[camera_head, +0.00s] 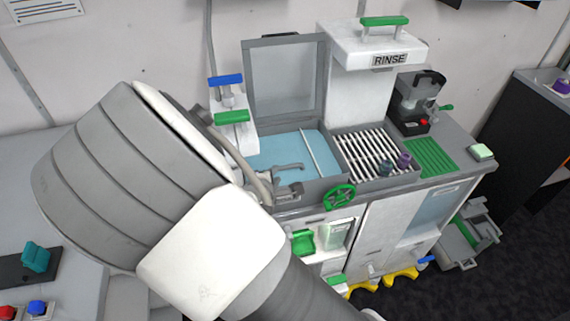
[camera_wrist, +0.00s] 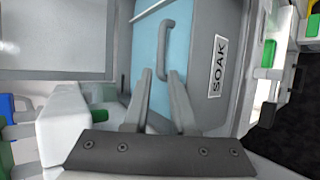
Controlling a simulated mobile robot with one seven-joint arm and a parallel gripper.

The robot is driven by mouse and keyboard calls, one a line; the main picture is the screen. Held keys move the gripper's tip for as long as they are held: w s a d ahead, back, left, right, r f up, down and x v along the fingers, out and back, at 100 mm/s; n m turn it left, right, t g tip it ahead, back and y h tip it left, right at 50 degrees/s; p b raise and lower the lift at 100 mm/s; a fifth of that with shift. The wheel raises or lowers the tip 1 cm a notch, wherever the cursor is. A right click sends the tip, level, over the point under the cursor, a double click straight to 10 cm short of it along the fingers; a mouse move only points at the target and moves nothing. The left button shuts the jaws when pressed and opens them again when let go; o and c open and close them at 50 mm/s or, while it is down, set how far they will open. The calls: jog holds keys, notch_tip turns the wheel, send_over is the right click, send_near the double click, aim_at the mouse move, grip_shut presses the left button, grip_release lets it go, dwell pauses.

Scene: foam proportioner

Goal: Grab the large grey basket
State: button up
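In the wrist view my gripper (camera_wrist: 160,76) is open, its two grey fingers pointing into the soak basin (camera_wrist: 228,30), which is marked SOAK. A curved grey handle (camera_wrist: 168,38) stands ahead of the fingertips over the blue surface. Its near end lies in line with the gap between them; I cannot tell whether it touches. The handle also shows in the head view (camera_head: 288,167). I cannot tell whether it belongs to the large grey basket, as no basket body shows under the blue surface. In the head view my forearm hides part of the basin's front.
The basin's raised lid (camera_head: 287,75) stands behind it. A slatted rack (camera_head: 362,150) with small cups is to the right, below the RINSE unit (camera_head: 375,45). A grey bin (camera_head: 470,240) stands on the floor at right.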

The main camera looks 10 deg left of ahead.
jog(key=x, duration=0.3)
jog(key=b+x, duration=0.1)
jog(key=x, duration=0.1)
jog(key=shift+a+f, duration=0.1)
jog(key=shift+a, duration=0.15)
grip_shut()
dwell(1.2)
